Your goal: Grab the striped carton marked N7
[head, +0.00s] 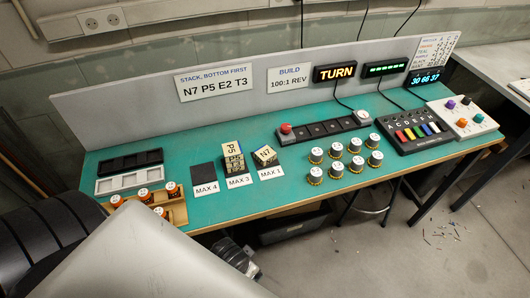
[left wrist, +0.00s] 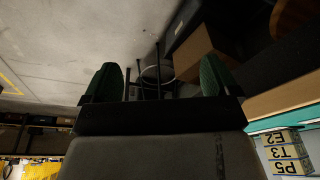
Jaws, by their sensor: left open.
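That stack also shows inverted at the right edge of the left wrist view (left wrist: 286,153), reading P5, T3 and E2. My left gripper (left wrist: 160,82) is open, with green finger pads and nothing between them. It points toward the floor area beside the bench, apart from the cartons. The N7 carton is not visible in the wrist view.
A dark empty square (head: 203,174) lies at MAX 4. Behind are a black button strip (head: 325,129) and a sign (head: 215,81) reading N7 P5 E2 T3. A wooden rack (head: 170,207) is front left. My arm covers the lower left.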

